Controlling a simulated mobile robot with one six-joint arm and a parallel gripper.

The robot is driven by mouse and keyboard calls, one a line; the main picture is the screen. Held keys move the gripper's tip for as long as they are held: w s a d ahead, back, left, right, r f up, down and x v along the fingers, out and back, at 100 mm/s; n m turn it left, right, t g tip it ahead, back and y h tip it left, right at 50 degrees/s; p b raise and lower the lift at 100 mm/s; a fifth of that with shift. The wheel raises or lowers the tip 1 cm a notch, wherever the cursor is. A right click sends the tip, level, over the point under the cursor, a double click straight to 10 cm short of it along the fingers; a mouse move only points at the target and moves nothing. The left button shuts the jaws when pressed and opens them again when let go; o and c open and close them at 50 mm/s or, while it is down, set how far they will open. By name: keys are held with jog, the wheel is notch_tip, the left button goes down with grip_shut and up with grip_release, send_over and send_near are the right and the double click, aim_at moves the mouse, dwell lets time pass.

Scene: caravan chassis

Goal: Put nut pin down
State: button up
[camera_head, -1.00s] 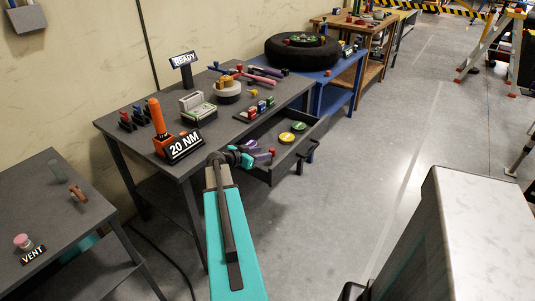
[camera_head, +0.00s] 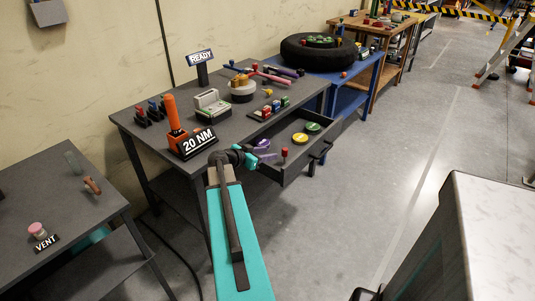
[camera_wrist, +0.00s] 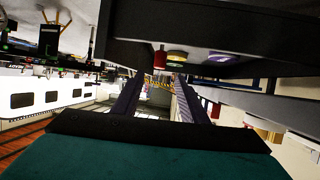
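A small red pin (camera_head: 284,153), which looks like the nut pin, stands in the open drawer (camera_head: 292,172) of the grey bench. In the wrist view the red pin (camera_wrist: 160,58) shows just beyond the fingertips, roughly in line with the gap between them. My gripper (camera_head: 267,151) is at the drawer's near left side, its purple fingers pointing toward the pin. In the wrist view my gripper (camera_wrist: 159,80) has its two fingers clearly apart with nothing between them.
A yellow disc (camera_head: 300,138) and a green disc (camera_head: 313,127) lie in the drawer behind the pin. On the bench top (camera_head: 235,125) are a 20 NM sign (camera_head: 198,143), an orange tool (camera_head: 173,115) and a row of coloured pieces (camera_head: 270,109). Open floor lies right of the drawer.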

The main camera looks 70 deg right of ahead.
jog(key=w+a+f+n+t+y, duration=0.15)
jog(key=w+a+f+n, duration=0.25)
jog(key=a+f, duration=0.65)
jog(key=w+a+f+n+y, duration=0.35)
jog(key=a+f, duration=0.35)
jog(key=a, duration=0.6)
jog(key=w+a+f+n+t+y, duration=0.1)
jog(key=w+a+f+n+y, duration=0.2)
jog(key=a+f, duration=0.7)
jog(key=s+a+f+n+g+y, duration=0.1)
jog(key=s+a+f+n, duration=0.2)
jog(key=a, duration=0.8)
jog(key=s+a+f+n+g+y, duration=0.1)
jog(key=s+a+f+n, duration=0.3)
jog(key=a, duration=0.8)
jog(key=s+a+f+n+g+y, duration=0.1)
jog(key=s+a+f+n+y, duration=0.1)
jog(key=s+a+f+n, duration=0.2)
jog(key=s+a+n, duration=0.1)
jog(key=s+a, duration=0.2)
jog(key=a, duration=0.5)
jog(key=shift+s, duration=0.15)
